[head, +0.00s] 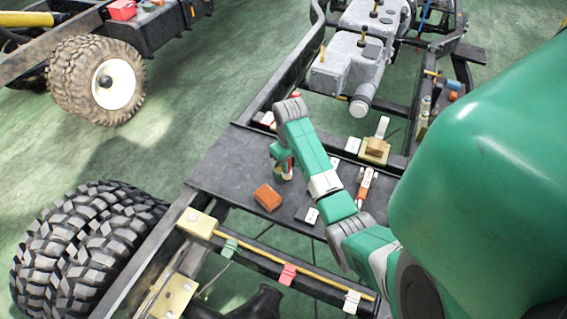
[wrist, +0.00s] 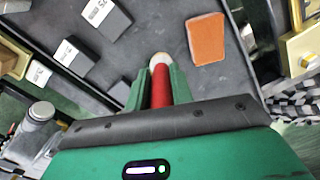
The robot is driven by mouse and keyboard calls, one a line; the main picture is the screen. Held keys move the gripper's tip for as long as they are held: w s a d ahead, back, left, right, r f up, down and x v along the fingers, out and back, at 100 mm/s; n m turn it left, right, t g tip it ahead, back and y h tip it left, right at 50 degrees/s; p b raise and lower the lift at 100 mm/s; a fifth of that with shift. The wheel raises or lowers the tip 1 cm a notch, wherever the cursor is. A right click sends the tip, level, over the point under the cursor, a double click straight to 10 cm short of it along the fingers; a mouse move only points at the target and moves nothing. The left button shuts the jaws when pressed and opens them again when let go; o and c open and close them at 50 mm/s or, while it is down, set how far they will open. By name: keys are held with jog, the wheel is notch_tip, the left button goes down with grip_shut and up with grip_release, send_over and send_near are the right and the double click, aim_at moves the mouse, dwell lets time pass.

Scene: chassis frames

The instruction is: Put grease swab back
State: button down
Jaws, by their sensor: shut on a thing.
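My gripper (head: 284,172) is over the dark chassis plate (head: 222,160), left of its middle. In the wrist view its green fingers (wrist: 160,84) are shut on a red stick with a pale rounded tip, which I take for the grease swab (wrist: 160,90). The tip points away from the palm, toward the plate. I cannot tell whether it touches the plate. In the head view my fingers and arm hide most of the swab. No place for the swab can be made out for certain.
An orange-brown block (head: 268,197) lies on the plate close by the gripper; the wrist view shows it too (wrist: 207,39). Dark boxes with white labels (wrist: 108,18) lie left in the wrist view. A wooden block on a cream base (head: 375,150) and orange-white items (head: 365,184) lie right.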

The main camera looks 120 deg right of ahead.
jog(key=d+f+b, duration=0.1)
jog(key=s+d+f+b, duration=0.1)
jog(key=d+f, duration=0.1)
jog(key=d+f+b, duration=0.1)
jog(key=d, duration=0.1)
jog(key=shift+s+d+f, duration=0.2)
jog(key=shift+s, duration=0.15)
jog(key=shift+r, duration=0.15)
jog(key=c, duration=1.2)
grip_release()
notch_tip(320, 180, up, 12)
jog(key=p, duration=0.3)
jog(key=shift+p, duration=0.4)
jog(key=shift+d, duration=0.1)
